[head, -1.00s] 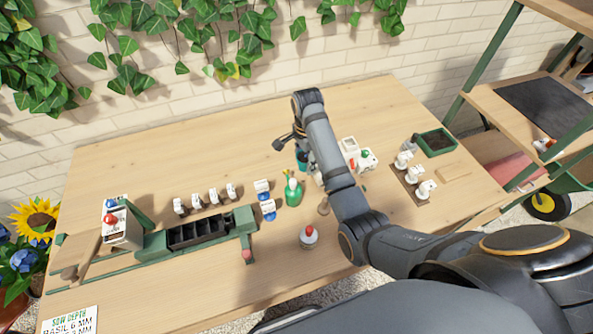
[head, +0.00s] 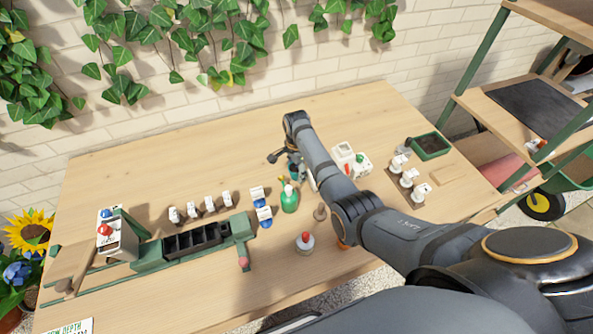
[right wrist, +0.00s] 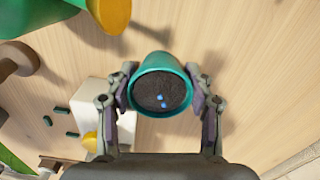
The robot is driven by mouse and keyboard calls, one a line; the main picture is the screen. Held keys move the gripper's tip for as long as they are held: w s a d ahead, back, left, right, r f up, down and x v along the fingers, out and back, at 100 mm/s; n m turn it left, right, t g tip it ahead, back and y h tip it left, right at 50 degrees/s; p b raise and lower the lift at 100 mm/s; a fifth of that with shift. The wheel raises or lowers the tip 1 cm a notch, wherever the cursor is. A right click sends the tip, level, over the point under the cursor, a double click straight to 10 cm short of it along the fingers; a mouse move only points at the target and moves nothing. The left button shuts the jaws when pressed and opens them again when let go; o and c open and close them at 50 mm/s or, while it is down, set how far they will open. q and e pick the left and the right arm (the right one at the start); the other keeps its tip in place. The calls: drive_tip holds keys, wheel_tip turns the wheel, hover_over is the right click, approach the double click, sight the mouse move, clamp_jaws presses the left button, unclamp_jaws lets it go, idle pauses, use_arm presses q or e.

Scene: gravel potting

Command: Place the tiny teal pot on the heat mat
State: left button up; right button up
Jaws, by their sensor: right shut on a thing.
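The tiny teal pot (right wrist: 160,62) holds dark soil with small blue specks in it. My right gripper (right wrist: 162,95) is shut on it, with one finger on each side of its rim in the right wrist view. In the head view the pot (head: 293,170) shows only partly, under my right wrist and behind the green bottle. I cannot tell whether it touches the table. A dark flat mat, which looks like the heat mat (head: 535,108), lies bare on a shelf of the rack at the right. My left gripper is not in view.
The green bottle (head: 289,200) stands close to my right gripper. A black cell tray (head: 195,240) sits in a green frame at left. Several white-labelled items (head: 405,178) and a green tray (head: 431,146) stand at right. Green rack posts (head: 480,52) flank the shelf.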

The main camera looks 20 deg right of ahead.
drive_tip(key=shift+f, duration=0.15)
drive_tip(key=o, duration=1.2)
